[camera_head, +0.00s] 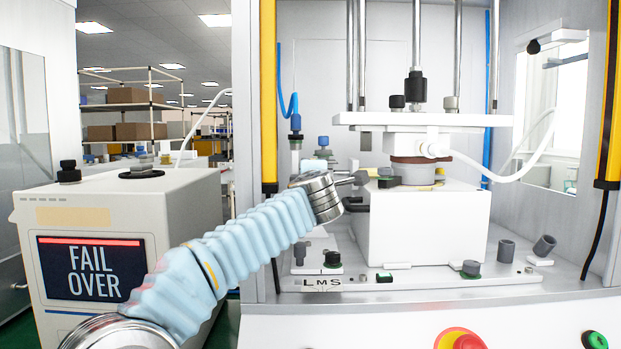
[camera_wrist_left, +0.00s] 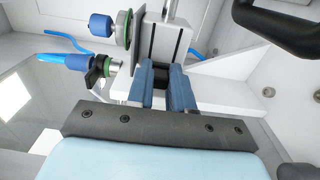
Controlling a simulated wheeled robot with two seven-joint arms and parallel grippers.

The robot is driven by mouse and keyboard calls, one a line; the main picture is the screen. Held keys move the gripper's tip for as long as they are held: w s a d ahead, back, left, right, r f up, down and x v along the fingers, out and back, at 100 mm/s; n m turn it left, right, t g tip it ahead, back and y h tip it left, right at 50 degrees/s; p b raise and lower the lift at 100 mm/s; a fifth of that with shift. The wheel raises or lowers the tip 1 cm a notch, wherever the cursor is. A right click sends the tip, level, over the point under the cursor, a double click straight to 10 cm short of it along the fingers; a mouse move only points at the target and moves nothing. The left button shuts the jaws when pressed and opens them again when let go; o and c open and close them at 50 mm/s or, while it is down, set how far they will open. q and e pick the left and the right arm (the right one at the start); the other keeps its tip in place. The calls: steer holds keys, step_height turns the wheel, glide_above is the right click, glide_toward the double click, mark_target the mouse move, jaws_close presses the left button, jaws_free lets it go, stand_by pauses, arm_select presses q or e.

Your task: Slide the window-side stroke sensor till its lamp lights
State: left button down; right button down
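My left gripper arm comes in from the left in the head view, and its tip (camera_head: 350,180) reaches to the back left of the white press block (camera_head: 423,225). The fingers are small there and partly hidden behind the wrist. In the left wrist view the two blue fingers of my left gripper (camera_wrist_left: 161,88) stand close on both sides of a small black block (camera_wrist_left: 160,73), which looks like the sensor. It sits at the lower end of a white plate with dark slots (camera_wrist_left: 165,42). I see no lit lamp on it. My right gripper is not in view.
A blue knob with a green ring (camera_wrist_left: 103,25) and a blue-capped fitting (camera_wrist_left: 78,62) are close to the left of the fingers. A dark handle (camera_wrist_left: 285,22) is at upper right. Yellow-orange posts (camera_head: 268,90) frame the cell opening. A screen (camera_head: 92,268) reads FAIL OVER.

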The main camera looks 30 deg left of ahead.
arm_select(q)
steer(key=shift+d, duration=0.1)
stand_by(0.5)
steer(key=shift+w, duration=0.1)
steer(key=c, duration=0.9)
jaws_free()
steer(key=shift+c, duration=0.2)
steer(key=b+v, duration=0.1)
steer(key=v, duration=1.3)
steer(key=shift+f+b, duration=0.15)
steer(key=shift+b, duration=0.2)
